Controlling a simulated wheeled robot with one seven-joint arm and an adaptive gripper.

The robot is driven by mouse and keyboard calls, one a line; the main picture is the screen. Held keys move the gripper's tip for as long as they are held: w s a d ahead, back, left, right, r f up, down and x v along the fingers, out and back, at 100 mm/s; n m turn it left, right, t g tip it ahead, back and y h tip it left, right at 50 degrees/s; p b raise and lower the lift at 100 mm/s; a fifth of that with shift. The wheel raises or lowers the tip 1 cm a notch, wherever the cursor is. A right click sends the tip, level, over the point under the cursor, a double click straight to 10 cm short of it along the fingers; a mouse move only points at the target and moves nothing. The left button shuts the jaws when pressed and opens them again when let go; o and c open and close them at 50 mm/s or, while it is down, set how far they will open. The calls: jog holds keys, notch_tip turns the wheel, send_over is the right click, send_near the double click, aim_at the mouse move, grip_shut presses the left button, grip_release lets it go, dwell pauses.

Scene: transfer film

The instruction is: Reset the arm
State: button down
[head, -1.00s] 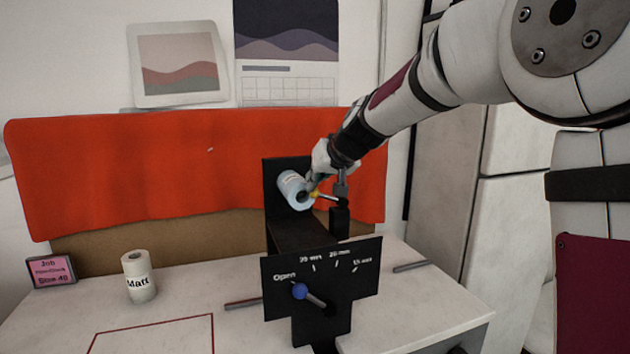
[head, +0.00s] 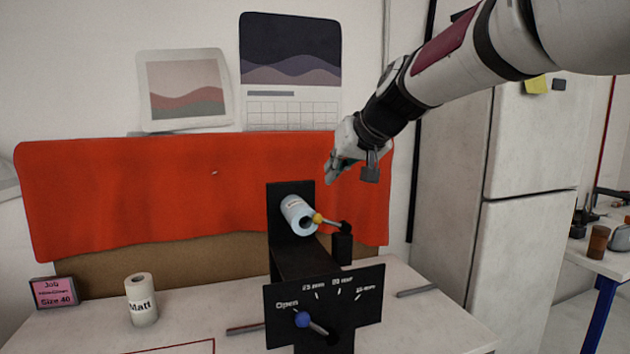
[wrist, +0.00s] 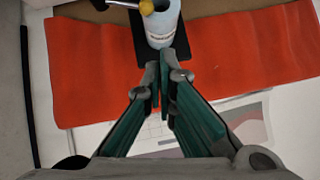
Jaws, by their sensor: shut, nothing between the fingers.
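My gripper (head: 340,172) is up above and to the right of the black fixture in the head view, apart from it, with its fingers shut and empty. In the wrist view my gripper's fingertips (wrist: 164,80) are together, pointing toward the blue-white roll (wrist: 160,27). The roll also shows in the head view (head: 296,213), lying on its side against the black fixture (head: 300,265). A yellow-tipped lever (head: 325,220) lies at the roll's open end. The blue knob (head: 302,320) on the front plate is near the "Open" mark.
A white "Matt" roll (head: 141,300) stands upright on the white table (head: 200,332), beside a pink job sign (head: 54,292). A red-orange panel (head: 130,195) stands behind. A tall white cabinet (head: 520,180) is at right. The air around my gripper looks clear.

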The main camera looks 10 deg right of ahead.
jog(key=shift+s+r, duration=0.15)
jog(key=shift+s, duration=0.05)
